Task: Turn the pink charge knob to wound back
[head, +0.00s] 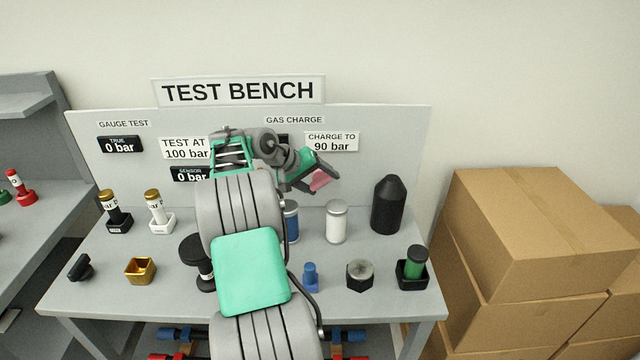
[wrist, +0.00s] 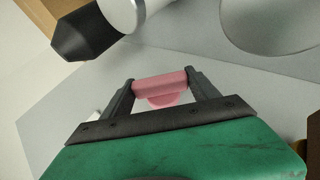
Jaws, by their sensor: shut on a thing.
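The pink charge knob (head: 321,180) shows in the head view at the bench's back panel, partly hidden by my gripper. In the wrist view the pink knob (wrist: 160,86) lies between the two dark fingers, as a bar with a rounded part below it. My gripper (wrist: 160,83) is shut on the knob, with a finger at each end of the bar. In the head view my gripper (head: 318,178) is at the panel under the "CHARGE TO 90 bar" sign (head: 332,142). The charge display behind my arm is mostly hidden.
A white cylinder (head: 337,222), a blue cylinder (head: 292,222) and a black pointed cylinder (head: 388,206) stand close below my gripper. Several small parts stand along the bench top (head: 330,304). Cardboard boxes (head: 520,225) are stacked at the right.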

